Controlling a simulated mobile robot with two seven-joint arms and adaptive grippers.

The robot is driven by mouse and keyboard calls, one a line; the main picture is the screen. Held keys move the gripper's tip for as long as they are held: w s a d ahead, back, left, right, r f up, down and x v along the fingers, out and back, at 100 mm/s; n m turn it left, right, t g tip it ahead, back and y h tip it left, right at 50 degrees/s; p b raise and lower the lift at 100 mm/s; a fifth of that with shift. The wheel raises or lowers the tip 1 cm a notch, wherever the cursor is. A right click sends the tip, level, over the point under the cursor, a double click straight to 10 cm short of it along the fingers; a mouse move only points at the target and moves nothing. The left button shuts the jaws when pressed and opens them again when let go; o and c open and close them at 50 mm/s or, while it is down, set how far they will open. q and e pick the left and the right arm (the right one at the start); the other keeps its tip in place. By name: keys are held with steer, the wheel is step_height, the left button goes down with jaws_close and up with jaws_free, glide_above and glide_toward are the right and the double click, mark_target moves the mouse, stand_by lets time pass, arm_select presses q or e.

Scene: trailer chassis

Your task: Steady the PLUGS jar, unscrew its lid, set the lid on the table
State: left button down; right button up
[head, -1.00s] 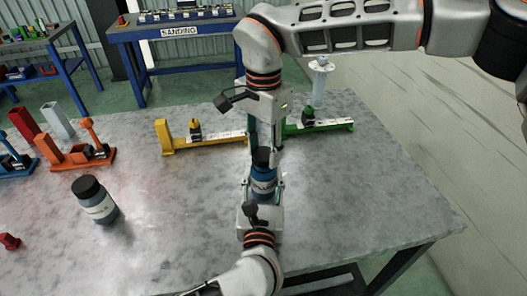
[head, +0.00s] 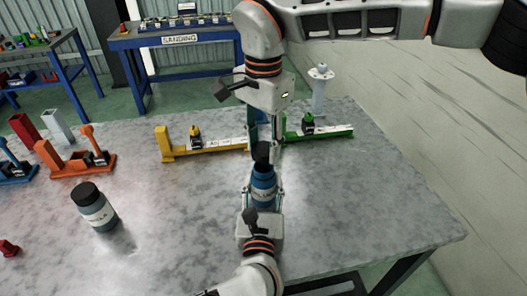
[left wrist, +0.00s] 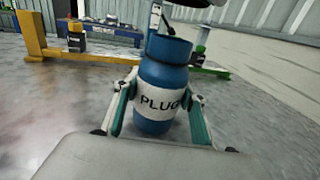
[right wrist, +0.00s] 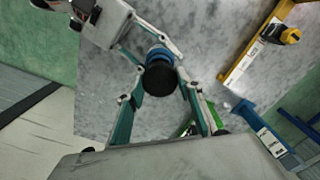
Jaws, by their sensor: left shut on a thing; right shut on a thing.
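The blue PLUGS jar (head: 263,188) stands roughly upright near the table's middle, its white label facing my left wrist camera (left wrist: 160,103). My left gripper (head: 263,196) is shut around its body from the near side. The black lid (head: 262,152) is in my right gripper (head: 263,143), which comes down from above and is shut on it. The lid sits above the jar's mouth, and the left wrist view shows the blue neck bare. In the right wrist view the lid (right wrist: 160,78) covers most of the jar's top. Whether the jar's base touches the table is hidden.
Another dark-lidded jar (head: 96,207) stands on the table (head: 370,210) at the left. Yellow (head: 205,144) and green (head: 320,132) fixtures lie just beyond the grippers. An orange fixture (head: 75,160) is at the far left. The table's right side is clear.

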arm_select(q)
steer(key=c, duration=1.1)
jaws_free()
